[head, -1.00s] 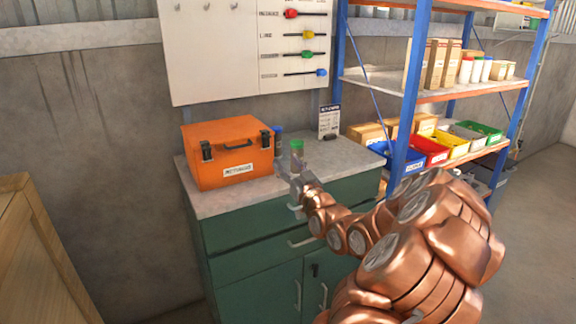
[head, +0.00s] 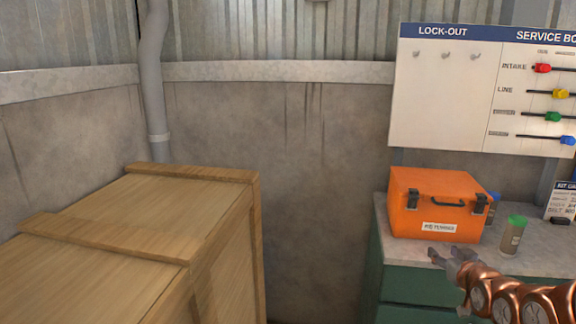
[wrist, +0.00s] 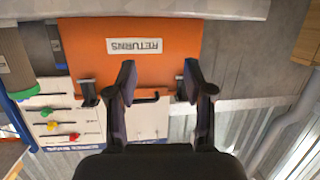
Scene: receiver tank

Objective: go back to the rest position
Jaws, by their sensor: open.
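My gripper (head: 455,255) is in front of the orange case at the right of the head view. In the wrist view my gripper (wrist: 158,80) has its two dark fingers spread apart with nothing between them. My copper-coloured arm enters from the lower right corner of the head view. The orange case (head: 420,215), with dark latches and a white label, stands on the green cabinet's top. It also fills the middle of the wrist view (wrist: 190,38), upside down, with its label reading RETURNS.
A green-capped jar (head: 513,236) stands on the grey top right of the case, near my arm. A blue-topped item (head: 494,205) is partly hidden behind. A wooden crate (head: 130,240) fills the lower left. A lock-out board (head: 445,90) hangs on the wall. Floor is barely visible.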

